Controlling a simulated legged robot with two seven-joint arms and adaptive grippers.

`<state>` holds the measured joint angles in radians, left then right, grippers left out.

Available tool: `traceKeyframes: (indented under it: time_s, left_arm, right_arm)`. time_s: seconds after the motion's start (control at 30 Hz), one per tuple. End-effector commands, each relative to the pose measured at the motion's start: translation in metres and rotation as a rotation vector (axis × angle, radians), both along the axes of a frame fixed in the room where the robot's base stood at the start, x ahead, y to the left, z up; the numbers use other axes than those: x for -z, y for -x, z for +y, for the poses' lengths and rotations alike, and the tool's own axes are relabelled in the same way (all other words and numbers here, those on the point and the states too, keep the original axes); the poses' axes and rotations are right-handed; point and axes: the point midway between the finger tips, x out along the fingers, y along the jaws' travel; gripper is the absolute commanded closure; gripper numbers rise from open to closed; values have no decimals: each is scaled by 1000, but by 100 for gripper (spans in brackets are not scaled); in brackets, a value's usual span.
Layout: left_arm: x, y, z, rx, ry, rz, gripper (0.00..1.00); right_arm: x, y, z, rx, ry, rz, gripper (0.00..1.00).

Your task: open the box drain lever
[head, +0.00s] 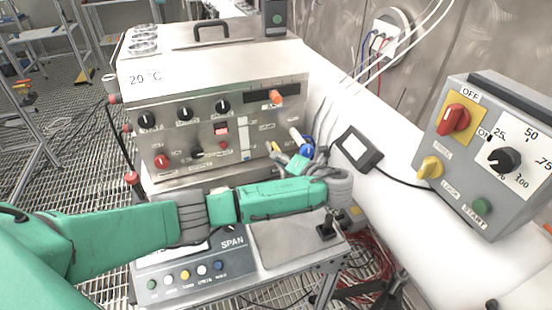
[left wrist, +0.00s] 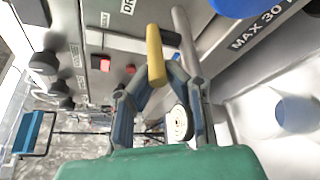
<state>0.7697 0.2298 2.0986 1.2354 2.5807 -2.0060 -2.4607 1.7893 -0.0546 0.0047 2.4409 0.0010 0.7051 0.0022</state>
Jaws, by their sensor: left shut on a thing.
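The box (head: 215,125) is a steel unit with a white top and several knobs on its front. A yellow lever grip (head: 275,147) shows low at the right of its front, partly hidden by my gripper. In the left wrist view the yellow grip (left wrist: 155,56) sits between the fingertips, beside a label of which only "DR" can be read. My left gripper (head: 289,158) is shut on this yellow lever; its fingers (left wrist: 158,80) close around the grip's near end in the left wrist view. My right gripper is not in view.
A blue valve handle (head: 307,146) is close to the right of my left gripper. A button panel (head: 192,275) stands below my arm. A grey control box (head: 490,155) is at the right.

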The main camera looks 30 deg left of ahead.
Motion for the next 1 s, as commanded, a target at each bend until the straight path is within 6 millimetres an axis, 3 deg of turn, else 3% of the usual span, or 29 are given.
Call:
traceKeyframes:
  time_s: [0.03, 0.37, 0.4, 0.43, 0.77, 1.0]
  left_arm:
    - [-11, -8, -3, 15, 2, -26, 100]
    - [-11, -8, -4, 16, 1, -27, 100]
    - [-11, -8, -4, 17, 2, -27, 78]
    - [-11, -8, -4, 16, 2, -26, 67]
    - [-8, -3, -2, 12, 2, -20, 67]
    - [-10, 4, -26, 12, 6, -17, 67]
  right_arm:
    - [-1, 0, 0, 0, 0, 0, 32]
    - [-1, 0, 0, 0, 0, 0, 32]
    - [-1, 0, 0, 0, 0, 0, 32]
    - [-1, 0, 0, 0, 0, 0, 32]
    - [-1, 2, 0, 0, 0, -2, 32]
    - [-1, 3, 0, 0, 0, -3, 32]
